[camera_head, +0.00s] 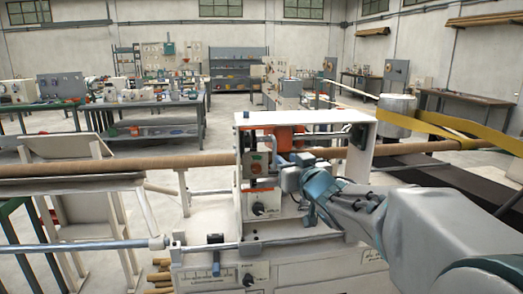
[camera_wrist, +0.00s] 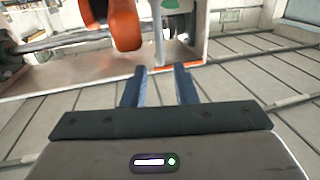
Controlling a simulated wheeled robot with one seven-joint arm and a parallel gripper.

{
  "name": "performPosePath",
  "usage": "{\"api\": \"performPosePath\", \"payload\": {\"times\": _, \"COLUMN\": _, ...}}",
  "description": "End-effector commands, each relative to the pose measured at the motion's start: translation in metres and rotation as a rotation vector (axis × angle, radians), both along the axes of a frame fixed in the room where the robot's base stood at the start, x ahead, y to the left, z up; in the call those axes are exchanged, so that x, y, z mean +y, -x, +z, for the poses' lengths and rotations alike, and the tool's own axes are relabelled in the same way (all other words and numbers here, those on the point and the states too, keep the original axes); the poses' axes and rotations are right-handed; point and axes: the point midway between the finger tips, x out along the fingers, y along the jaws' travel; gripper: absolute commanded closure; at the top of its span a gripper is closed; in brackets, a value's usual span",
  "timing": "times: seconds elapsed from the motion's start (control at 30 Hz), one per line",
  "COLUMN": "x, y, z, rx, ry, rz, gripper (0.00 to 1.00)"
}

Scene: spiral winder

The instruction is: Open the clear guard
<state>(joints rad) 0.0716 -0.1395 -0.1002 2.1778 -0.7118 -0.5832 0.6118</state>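The winder's white housing (camera_head: 340,116) stands in the centre of the head view, with an orange part (camera_head: 282,138) inside. I cannot clearly make out the clear guard or its edges in either view. My gripper (camera_head: 286,178) is in front of the housing opening, by the panel with dials, and partly hides what is behind it. Beyond the fingertips are the orange part (camera_wrist: 125,25) and a white edge. I cannot tell whether a fingertip touches anything.
A brown tube (camera_head: 120,165) runs across the machine through the housing. A yellow belt (camera_head: 450,133) loops at the right. Tiled floor (camera_wrist: 50,125) shows below the machine.

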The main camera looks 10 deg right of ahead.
Motion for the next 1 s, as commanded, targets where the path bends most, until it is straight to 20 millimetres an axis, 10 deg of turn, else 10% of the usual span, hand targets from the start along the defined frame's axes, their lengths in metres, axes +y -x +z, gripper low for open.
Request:
{"api": "performPosePath", "payload": {"times": 0.5, "x": 0.016, "y": -0.080, "z": 0.000, "rx": 0.001, "ry": -0.001, "rz": 0.000, "gripper": 0.74}}
{"api": "performPosePath", "payload": {"times": 0.97, "x": 0.018, "y": -0.089, "z": 0.000, "rx": 0.000, "ry": 0.000, "rz": -0.001, "gripper": 0.74}}
{"api": "performPosePath", "payload": {"times": 1.0, "x": 0.018, "y": -0.089, "z": 0.000, "rx": 0.000, "ry": 0.000, "rz": -0.001, "gripper": 0.85}}
